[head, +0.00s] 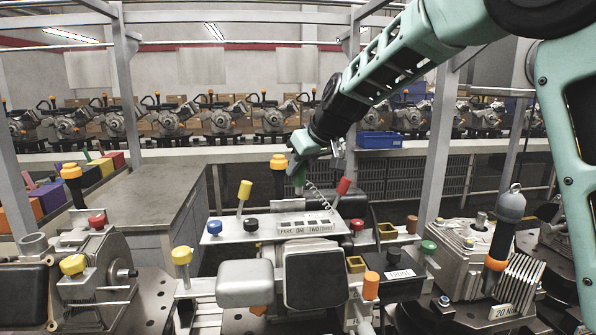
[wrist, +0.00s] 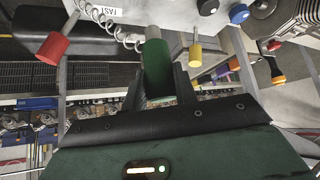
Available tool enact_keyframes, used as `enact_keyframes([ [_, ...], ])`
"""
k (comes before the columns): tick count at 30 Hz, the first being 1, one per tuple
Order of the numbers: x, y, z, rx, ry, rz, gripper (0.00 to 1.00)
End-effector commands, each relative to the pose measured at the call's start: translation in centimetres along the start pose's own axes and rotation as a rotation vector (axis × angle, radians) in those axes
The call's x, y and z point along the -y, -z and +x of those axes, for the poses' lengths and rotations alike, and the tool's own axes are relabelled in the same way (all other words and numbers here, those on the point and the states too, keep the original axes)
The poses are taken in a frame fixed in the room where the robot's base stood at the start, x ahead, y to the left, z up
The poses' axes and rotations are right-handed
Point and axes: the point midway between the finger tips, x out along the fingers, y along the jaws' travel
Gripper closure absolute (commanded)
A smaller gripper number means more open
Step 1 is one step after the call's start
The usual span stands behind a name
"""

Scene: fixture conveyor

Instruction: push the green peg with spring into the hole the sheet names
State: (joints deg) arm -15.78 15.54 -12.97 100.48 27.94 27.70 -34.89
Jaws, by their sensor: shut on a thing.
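The green peg (wrist: 157,62) is held upright-looking between the two dark fingers of my gripper (wrist: 159,84) in the wrist view. A pale coiled spring (wrist: 118,28) runs beside it. In the head view my gripper (head: 300,163) is above the light fixture panel (head: 262,236), with the green peg (head: 299,181) under it and the spring (head: 321,197) hanging to its right. The peg's lower end is clear of the panel. A label strip (head: 305,230) on the panel reads "PARK ONE TWO" and more. No sheet naming a hole can be read, and the hole cannot be made out.
A yellow peg (head: 244,192) and a red peg (head: 343,187) stand on the panel beside my gripper. A grey machine (head: 470,262) stands right, another left. A grey bench (head: 150,195) has free room.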

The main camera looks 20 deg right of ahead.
Motion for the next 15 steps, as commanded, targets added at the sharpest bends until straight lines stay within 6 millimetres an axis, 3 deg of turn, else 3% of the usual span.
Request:
enact_keyframes([
  [7, 0.0, -0.1, 0.1, -0.001, -0.001, 0.0, 1.0],
  [15, 0.0, -1.5, 1.8, 0.0, -0.001, 0.001, 1.0],
])
